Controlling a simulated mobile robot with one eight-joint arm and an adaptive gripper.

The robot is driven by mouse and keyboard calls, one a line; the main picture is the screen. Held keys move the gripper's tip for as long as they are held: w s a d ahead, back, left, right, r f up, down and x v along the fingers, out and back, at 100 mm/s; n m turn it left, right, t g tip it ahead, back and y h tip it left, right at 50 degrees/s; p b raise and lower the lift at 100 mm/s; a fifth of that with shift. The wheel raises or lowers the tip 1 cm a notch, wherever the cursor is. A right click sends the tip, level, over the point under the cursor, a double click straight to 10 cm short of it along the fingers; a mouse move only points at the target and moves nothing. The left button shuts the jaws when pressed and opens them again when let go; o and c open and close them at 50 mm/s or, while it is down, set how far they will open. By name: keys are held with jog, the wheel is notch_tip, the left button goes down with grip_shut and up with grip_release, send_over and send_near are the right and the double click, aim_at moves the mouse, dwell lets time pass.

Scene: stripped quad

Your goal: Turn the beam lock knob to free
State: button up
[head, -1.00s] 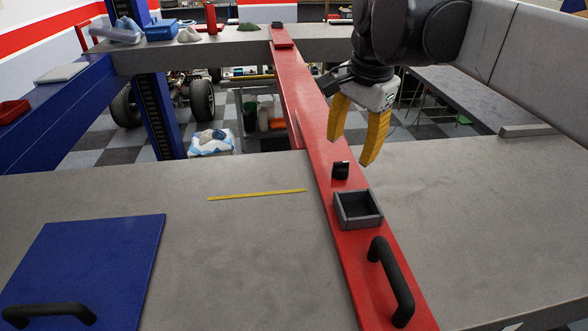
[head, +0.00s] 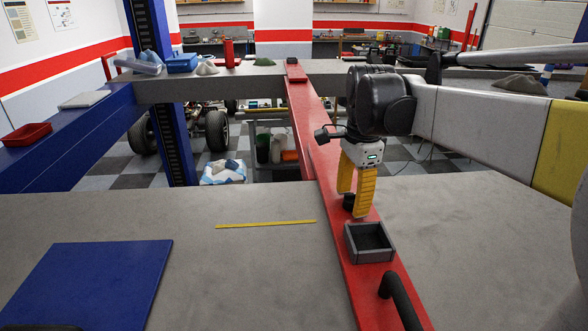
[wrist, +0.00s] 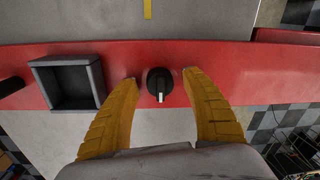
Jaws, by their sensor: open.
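The beam lock knob (wrist: 160,84) is a small round black knob with a light pointer mark on the red beam (head: 318,165). In the wrist view its pointer faces toward the bottom of the picture. My gripper (wrist: 160,85) is open, with one yellow finger on each side of the knob and a gap to each. In the head view my gripper (head: 355,208) points down over the beam, and its fingers partly hide the knob (head: 348,202). Whether the fingertips reach down to the knob's height is hard to tell.
A grey open box (head: 369,242) sits on the beam just nearer than the knob. A black handle (head: 400,300) stands nearer still. A yellow strip (head: 265,224) and a blue panel (head: 90,280) lie on the grey surface at left. The grey surface right of the beam is clear.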

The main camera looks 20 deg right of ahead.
jog(key=shift+f, duration=0.25)
jog(key=shift+c, duration=0.5)
grip_shut()
